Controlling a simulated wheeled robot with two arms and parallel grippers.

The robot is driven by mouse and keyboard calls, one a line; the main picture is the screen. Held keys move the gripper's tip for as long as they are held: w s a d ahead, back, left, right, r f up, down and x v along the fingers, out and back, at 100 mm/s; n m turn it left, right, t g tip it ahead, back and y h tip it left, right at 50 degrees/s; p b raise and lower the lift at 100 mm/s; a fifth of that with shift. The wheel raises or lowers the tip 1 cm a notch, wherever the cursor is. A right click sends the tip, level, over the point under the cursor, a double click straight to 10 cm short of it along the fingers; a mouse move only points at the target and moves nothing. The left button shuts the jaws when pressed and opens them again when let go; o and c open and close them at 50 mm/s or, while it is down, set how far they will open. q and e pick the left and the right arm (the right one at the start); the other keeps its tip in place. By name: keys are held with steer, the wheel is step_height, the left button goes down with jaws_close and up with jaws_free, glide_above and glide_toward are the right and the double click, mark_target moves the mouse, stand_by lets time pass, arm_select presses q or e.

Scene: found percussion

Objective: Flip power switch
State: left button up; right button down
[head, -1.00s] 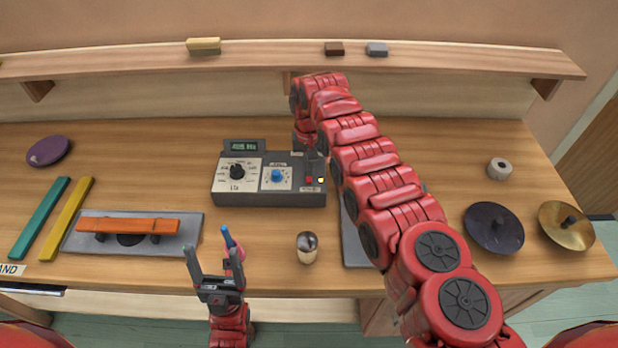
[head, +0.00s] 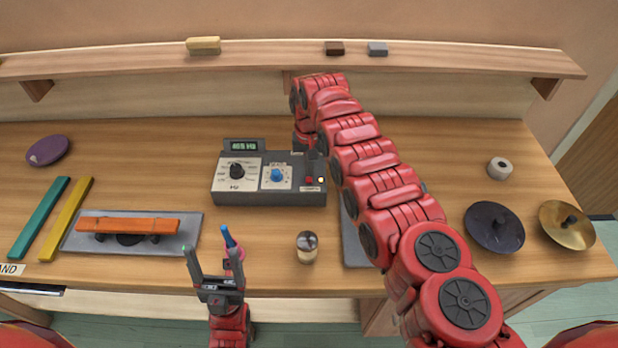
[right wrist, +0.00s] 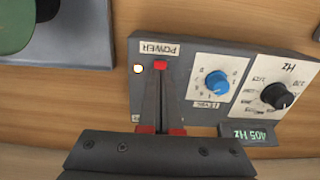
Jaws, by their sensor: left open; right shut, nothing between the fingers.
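The grey tone generator box (head: 260,199) stands at the middle of the bench. Its red power switch (right wrist: 160,65) is by the POWER label, with a lit indicator light (right wrist: 138,69) beside it. The switch also shows in the head view (head: 309,180). My right gripper (right wrist: 160,77) is shut and empty, its fingertips at the switch; I cannot tell whether they touch it. The display (right wrist: 254,136) is lit and reads 405 Hz. My left gripper (head: 213,263) is open and empty near the bench's front edge.
A blue-tipped stick (head: 229,238) stands just behind my left gripper. A shiny metal object (head: 307,246) is in front of the box. An orange bar (head: 128,225) on a grey plate lies left; dark (head: 494,227) and brass (head: 566,225) discs lie right. A shelf (head: 280,58) spans the back.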

mark_target(309, 179)
steer(key=shift+s+f+b, duration=0.1)
steer(key=shift+f+b, duration=0.8)
steer(key=shift+f, duration=0.15)
stand_by(0.4)
steer(key=shift+r+p, duration=0.75)
steer(key=shift+r, duration=0.1)
steer(key=shift+r+p, duration=0.85)
steer(key=shift+r, duration=1.85)
steer(key=shift+p, duration=0.3)
